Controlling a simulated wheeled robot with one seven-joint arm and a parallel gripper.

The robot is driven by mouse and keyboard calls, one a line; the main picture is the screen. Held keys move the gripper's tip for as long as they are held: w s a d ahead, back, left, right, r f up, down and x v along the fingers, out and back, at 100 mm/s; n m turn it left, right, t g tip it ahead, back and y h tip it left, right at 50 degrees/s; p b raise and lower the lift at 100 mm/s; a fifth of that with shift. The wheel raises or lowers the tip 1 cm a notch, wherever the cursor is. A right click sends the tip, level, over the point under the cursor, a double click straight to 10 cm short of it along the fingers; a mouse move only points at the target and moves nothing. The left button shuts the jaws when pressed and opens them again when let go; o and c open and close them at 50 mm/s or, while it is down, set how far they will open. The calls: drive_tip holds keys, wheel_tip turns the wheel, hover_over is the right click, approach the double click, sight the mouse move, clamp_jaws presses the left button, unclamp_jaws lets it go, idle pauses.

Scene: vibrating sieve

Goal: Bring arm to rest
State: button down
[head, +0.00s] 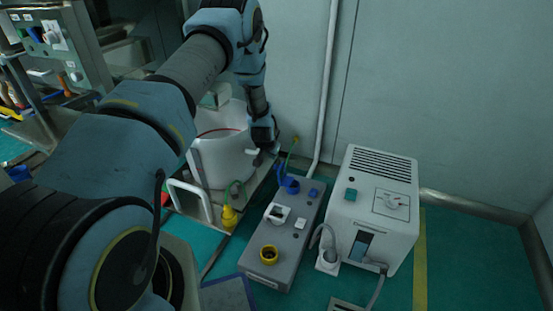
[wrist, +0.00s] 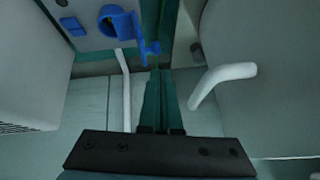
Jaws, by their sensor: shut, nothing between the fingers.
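My arm reaches from the lower left up and over, then down to my gripper (head: 266,140), which hangs beside the white drum-shaped vessel (head: 222,160) in the head view. In the wrist view my gripper (wrist: 160,78) shows two dark teal fingers pressed together, with nothing between them. A blue socket with an open cap (wrist: 118,20) is just beyond the fingertips at the upper left. A white bent handle (wrist: 222,80) is to the right of the fingers. The fingertips are hard to make out in the head view.
A grey socket box (head: 275,257) with blue, white and yellow sockets stands on the floor, next to a white cabinet (head: 372,212). A vertical white pipe (head: 327,85) runs up the wall. A control panel (head: 55,40) is upper left.

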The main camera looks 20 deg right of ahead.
drive_tip(key=s+a+r+n+g+y+p, duration=0.1)
drive_tip(key=s+a+r+n, duration=0.15)
drive_tip(key=a+r, duration=0.8)
drive_tip(key=s+a+r+n+y, duration=0.1)
drive_tip(key=s+a+r, duration=0.3)
drive_tip(key=a+r, duration=0.65)
drive_tip(key=s+a+r+n+g, duration=0.1)
drive_tip(key=s+a+r+n, duration=0.1)
drive_tip(key=s+a+r, duration=0.35)
drive_tip(key=s+a+r+n+g+y, duration=0.1)
drive_tip(key=s+a+r+n, duration=0.15)
drive_tip(key=s, duration=0.55)
drive_tip(key=s+a+r+n+g, duration=0.1)
drive_tip(key=s+a+r, duration=0.3)
drive_tip(key=s+a, duration=0.15)
wheel_tip(320, 180, up, 30)
drive_tip(key=p, duration=3)
drive_tip(key=shift+d, duration=0.45)
